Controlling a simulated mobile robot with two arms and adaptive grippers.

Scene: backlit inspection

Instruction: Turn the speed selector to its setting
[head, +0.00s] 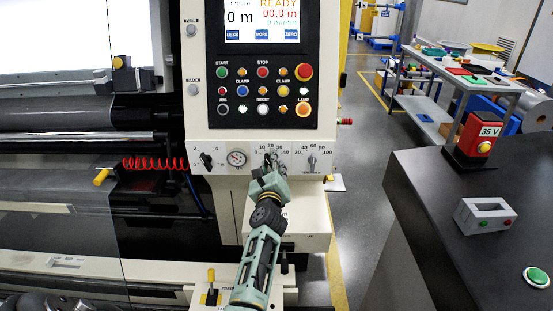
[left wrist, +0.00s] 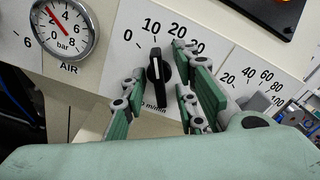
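The speed selector is a black knob (left wrist: 159,85) with a white pointer line, on a pale panel with a 0, 10, 20, 30 scale and m/min lettering. In the left wrist view its line points close to the 10. My left gripper (head: 269,165) is at this knob and mostly hides it in the head view. In the left wrist view the green fingers of my left gripper (left wrist: 158,72) are apart, one left of the knob and the others right of it. Gaps show on both sides; I cannot tell whether any finger touches. My right gripper is not in view.
The pressure gauge (head: 237,158) and a black switch (head: 207,160) are left of the selector; another knob (head: 312,162) is right of it. Buttons (head: 262,90) and a screen are above. A dark counter (head: 430,200) stands at right, beyond open floor.

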